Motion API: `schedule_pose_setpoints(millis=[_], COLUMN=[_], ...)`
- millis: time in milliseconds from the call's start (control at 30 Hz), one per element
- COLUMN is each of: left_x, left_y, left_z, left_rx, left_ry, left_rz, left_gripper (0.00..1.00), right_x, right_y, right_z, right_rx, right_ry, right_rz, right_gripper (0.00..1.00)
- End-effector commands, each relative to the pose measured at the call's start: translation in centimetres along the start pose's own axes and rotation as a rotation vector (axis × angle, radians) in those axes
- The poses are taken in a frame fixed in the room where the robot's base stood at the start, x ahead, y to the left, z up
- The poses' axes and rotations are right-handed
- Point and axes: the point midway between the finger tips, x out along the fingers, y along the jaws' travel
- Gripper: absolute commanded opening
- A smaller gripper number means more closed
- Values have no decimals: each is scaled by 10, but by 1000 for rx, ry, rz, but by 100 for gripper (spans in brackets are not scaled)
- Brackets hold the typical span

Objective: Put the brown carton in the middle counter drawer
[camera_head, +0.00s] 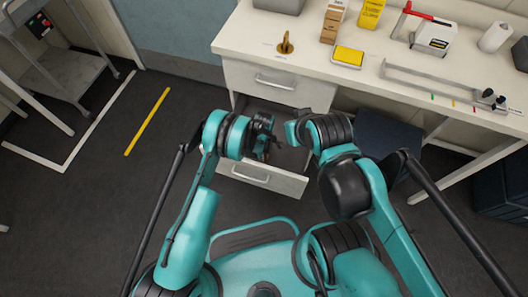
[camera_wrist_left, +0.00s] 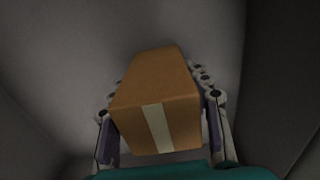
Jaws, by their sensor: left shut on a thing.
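The brown carton (camera_wrist_left: 158,100) with a pale tape strip fills the middle of the left wrist view. My left gripper (camera_wrist_left: 160,120) is shut on it, with a finger on each side. In the head view my left gripper (camera_head: 264,140) is over the pulled-out middle drawer (camera_head: 262,178) of the white counter; the carton cannot be made out there. Grey surfaces surround the carton in the wrist view. My right gripper (camera_head: 291,128) is near the drawer's right side, its fingers too small and covered to read.
The top drawer (camera_head: 275,83) above is closed. On the counter top (camera_head: 300,62) stand a brass-coloured object (camera_head: 285,43), a yellow-topped box (camera_head: 348,56), a brown box (camera_head: 331,28) and a metal bar (camera_head: 430,82). A dark blue block (camera_head: 388,135) stands under the counter.

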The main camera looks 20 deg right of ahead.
Motion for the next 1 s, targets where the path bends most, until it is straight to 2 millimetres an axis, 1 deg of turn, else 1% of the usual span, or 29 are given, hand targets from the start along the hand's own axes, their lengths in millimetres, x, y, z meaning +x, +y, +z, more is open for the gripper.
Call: schedule_pose_setpoints(millis=[100, 233, 267, 300, 333, 600, 700, 767, 867, 1000], left_x=[-1, 2, 2, 2, 2, 1, -3, -11, -30, -64], left_y=[0, 0, 0, 0, 0, 0, 0, 0, 0, 0], left_z=[0, 0, 0, 0, 0, 0, 0, 0, 0, 0], left_rx=[0, 0, 0, 0, 0, 0, 0, 0, 0, 0], left_ry=[0, 0, 0, 0, 0, 0, 0, 0, 0, 0], left_rz=[0, 0, 0, 0, 0, 0, 0, 0, 0, 0], left_gripper=[15, 15, 53, 63, 68, 68, 68, 68, 68, 68], right_x=[-1, -1, -1, -1, -1, -1, -1, -4, -11, -21], right_y=[0, 0, 0, 0, 0, 0, 0, 0, 0, 0], right_z=[-1, -1, -1, -1, -1, -1, -1, -3, -8, -15], right_rx=[0, 0, 0, 0, 0, 0, 0, 0, 0, 0], right_ry=[0, 0, 0, 0, 0, 0, 0, 0, 0, 0], right_rz=[0, 0, 0, 0, 0, 0, 0, 0, 0, 0], right_gripper=[0, 0, 0, 0, 0, 0, 0, 0, 0, 0])
